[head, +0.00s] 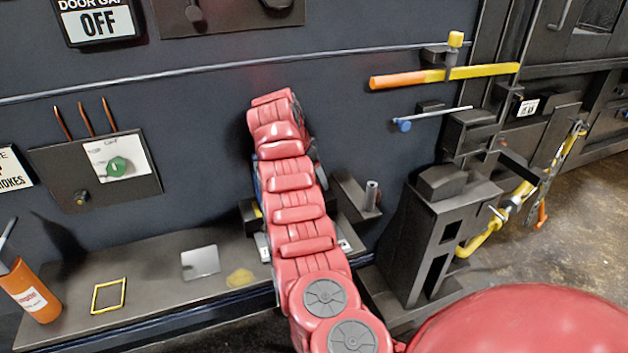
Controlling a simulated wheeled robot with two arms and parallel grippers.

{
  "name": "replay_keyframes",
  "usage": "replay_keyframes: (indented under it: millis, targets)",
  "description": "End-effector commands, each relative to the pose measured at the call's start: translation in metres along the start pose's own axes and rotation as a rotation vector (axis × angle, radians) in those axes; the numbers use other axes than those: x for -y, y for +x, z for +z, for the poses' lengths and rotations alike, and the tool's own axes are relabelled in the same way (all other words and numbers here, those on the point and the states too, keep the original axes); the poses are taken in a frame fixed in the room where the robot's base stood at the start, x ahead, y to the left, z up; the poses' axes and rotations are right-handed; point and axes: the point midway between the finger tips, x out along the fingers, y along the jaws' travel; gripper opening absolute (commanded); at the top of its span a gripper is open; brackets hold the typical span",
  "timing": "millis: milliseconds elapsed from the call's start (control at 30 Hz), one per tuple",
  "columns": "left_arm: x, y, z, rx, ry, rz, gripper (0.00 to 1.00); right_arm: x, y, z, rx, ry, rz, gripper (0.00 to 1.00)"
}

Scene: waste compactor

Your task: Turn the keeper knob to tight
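I cannot pick out the keeper knob for certain, and no legible label names it. A green round knob (117,166) sits on a white plate on the wall box at left. A dark knob (194,13) is on the upper panel. One of my red arms rises from the bottom middle and reaches to the wall. Its gripper does not show, and I cannot tell which arm it is. Behind this arm, a mostly hidden device shows small blue and yellow parts. My other gripper is not in view either.
A grey ledge (160,300) carries a yellow square frame (108,295), a pale plate (200,262) and an orange container (30,292). An orange-yellow bar (400,80) and a blue-ended rod (440,116) stand out at right. A dark block stand (428,235) is below them.

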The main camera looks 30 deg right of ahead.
Motion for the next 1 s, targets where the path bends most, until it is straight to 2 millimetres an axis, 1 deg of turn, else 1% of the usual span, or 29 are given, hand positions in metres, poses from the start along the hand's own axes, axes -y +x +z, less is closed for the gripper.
replay_keyframes:
  millis: [167, 300, 367, 400, 533, 600, 767, 1000]
  targets:
    - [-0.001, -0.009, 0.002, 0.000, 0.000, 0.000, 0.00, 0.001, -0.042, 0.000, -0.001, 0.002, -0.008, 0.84]
    - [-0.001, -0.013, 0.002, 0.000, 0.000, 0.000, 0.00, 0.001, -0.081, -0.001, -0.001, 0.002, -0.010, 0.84]
    - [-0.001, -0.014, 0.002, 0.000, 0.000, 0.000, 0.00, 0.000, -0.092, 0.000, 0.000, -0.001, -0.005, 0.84]
    - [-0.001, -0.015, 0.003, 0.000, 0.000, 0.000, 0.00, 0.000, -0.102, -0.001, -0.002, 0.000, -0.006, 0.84]
    - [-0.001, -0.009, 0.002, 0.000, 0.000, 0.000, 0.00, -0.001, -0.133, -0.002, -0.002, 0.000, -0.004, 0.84]
    - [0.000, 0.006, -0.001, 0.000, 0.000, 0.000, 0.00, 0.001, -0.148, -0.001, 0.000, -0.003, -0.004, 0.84]
    - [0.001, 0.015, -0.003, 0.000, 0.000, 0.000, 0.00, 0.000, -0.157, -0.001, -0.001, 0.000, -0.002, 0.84]
    - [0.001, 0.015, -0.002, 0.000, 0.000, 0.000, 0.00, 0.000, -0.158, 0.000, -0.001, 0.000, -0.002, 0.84]
